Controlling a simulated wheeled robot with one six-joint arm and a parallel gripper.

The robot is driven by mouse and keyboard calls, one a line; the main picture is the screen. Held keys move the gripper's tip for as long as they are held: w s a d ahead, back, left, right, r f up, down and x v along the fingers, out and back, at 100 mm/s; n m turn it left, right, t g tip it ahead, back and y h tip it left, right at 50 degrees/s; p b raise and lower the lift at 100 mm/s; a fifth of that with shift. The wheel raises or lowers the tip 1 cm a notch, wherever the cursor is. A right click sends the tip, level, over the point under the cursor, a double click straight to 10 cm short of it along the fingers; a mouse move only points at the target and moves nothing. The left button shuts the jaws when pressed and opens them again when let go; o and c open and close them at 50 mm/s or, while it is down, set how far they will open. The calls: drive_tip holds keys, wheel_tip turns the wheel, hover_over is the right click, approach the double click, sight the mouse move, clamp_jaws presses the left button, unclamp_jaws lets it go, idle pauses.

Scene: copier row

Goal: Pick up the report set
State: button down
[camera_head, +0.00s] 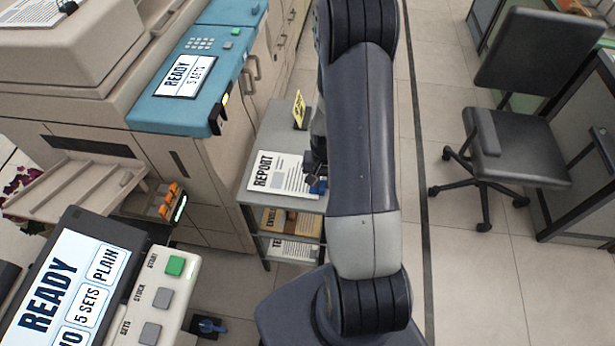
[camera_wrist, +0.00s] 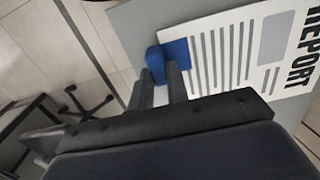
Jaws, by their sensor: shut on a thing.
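The report set (camera_head: 283,174) is a white sheet headed REPORT, lying on the top of a small grey shelf stand (camera_head: 262,140) beside the copier. In the wrist view the report set (camera_wrist: 225,55) has a blue tab (camera_wrist: 176,54) at its edge. My gripper (camera_head: 314,172) reaches the right edge of the report set, mostly behind my arm in the head view. In the wrist view my gripper (camera_wrist: 160,75) is shut on the blue tab. I cannot tell whether the sheet is lifted off the surface.
A yellow sign (camera_head: 299,110) stands at the back of the stand. Lower shelves hold an envelope pack (camera_head: 285,221) and another labelled stack (camera_head: 292,249). A copier (camera_head: 190,130) stands left, with a control panel (camera_head: 75,285) in front. An office chair (camera_head: 510,140) is right; floor between is clear.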

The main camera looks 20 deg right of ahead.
wheel_tip(320, 180, up, 13)
drive_tip(key=p, duration=0.2)
idle(0.7)
